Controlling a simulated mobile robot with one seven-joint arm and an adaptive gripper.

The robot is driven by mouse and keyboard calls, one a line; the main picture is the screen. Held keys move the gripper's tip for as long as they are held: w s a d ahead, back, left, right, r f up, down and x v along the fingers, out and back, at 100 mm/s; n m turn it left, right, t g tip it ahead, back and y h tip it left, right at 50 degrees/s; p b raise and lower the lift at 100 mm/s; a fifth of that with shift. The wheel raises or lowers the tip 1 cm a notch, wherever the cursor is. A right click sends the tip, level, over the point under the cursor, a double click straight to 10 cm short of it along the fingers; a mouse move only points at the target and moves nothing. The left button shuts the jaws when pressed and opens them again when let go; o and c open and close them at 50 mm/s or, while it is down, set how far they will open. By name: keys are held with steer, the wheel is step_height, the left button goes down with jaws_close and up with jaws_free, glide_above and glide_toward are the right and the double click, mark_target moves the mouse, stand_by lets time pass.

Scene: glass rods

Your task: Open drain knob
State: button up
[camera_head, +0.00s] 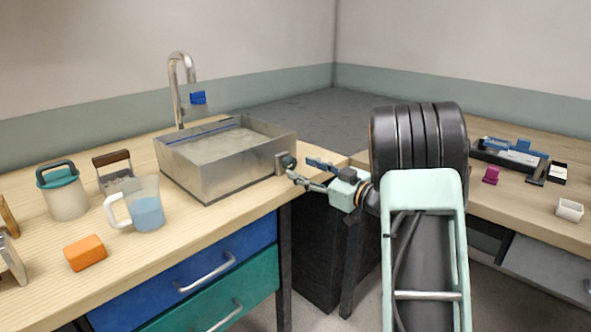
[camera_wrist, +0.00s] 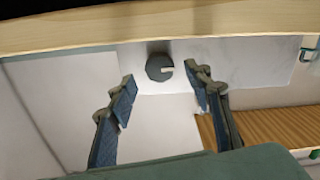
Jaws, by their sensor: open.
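The drain knob (camera_head: 287,161) is a dark round knob on the right side wall of the metal basin (camera_head: 215,175). In the wrist view the knob (camera_wrist: 158,68) is dark and faceted, with a pale mark on its right part. My gripper (camera_head: 304,171) is at the basin's right side, pointing left at the knob. In the wrist view my gripper (camera_wrist: 161,80) is open, one finger to each side of the knob. The knob sits just beyond the fingertips; I see no clear contact. The basin holds cloudy liquid.
A tap (camera_head: 180,85) with a blue handle stands behind the basin. The right table (camera_head: 530,215) holds small items. A gap separates the tables.

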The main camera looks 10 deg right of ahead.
mark_target(293, 165)
steer(key=shift+x, duration=1.75)
steer(key=c, duration=1.1)
steer(key=shift+c, duration=0.2)
